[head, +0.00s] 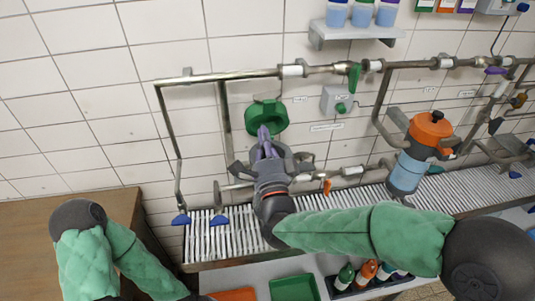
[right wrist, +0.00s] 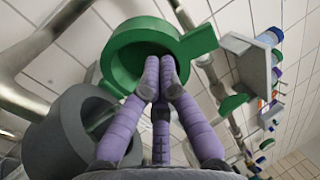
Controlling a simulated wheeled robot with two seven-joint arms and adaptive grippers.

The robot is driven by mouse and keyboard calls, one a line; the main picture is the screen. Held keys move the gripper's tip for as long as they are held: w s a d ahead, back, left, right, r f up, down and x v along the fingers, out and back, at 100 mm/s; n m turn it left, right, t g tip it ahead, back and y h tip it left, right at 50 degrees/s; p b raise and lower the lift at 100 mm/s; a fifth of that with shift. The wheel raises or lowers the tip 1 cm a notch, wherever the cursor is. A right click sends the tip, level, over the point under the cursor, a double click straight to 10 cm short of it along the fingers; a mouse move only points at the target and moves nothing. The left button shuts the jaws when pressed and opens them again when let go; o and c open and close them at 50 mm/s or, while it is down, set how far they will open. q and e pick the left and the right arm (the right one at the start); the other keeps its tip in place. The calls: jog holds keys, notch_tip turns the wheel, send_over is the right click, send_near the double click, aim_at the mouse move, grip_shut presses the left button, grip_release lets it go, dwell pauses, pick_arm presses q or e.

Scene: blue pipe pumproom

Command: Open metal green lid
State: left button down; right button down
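The green lid (head: 267,118) is round with a raised rim and stands tilted up near the wall, below the upper pipe. In the right wrist view the lid (right wrist: 118,62) shows its hollow side and a side tab. The grey round vessel (right wrist: 62,138) is below it, with its opening exposed. My right gripper (head: 265,135) has purple fingers with their tips close together. In the right wrist view the gripper (right wrist: 160,82) has its fingertips at the lid's hollow; I cannot tell whether they touch it. Nothing shows between the fingers. My left gripper is out of view.
Metal pipes (head: 225,75) frame the lid. A grey box with a green knob (head: 338,101) is to its right. An orange-topped blue pump (head: 408,172) stands farther right. A slatted grate (head: 340,203) runs below. A wooden surface (head: 28,235) is at left.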

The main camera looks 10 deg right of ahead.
aim_at(261, 116)
jog(key=shift+x, duration=1.3)
jog(key=w+r+g+p, duration=0.1)
jog(key=g+p, duration=0.1)
jog(key=p, duration=0.1)
jog(key=w+r+g+p, duration=0.1)
jog(key=w+g+p, duration=0.1)
jog(key=p, duration=0.2)
jog(key=shift+w+r, duration=0.1)
jog(key=shift+w, duration=0.15)
jog(key=shift+w+g+p, duration=0.4)
jog(key=shift+g+p, duration=0.2)
jog(key=shift+p, duration=0.25)
jog(key=shift+f, duration=0.2)
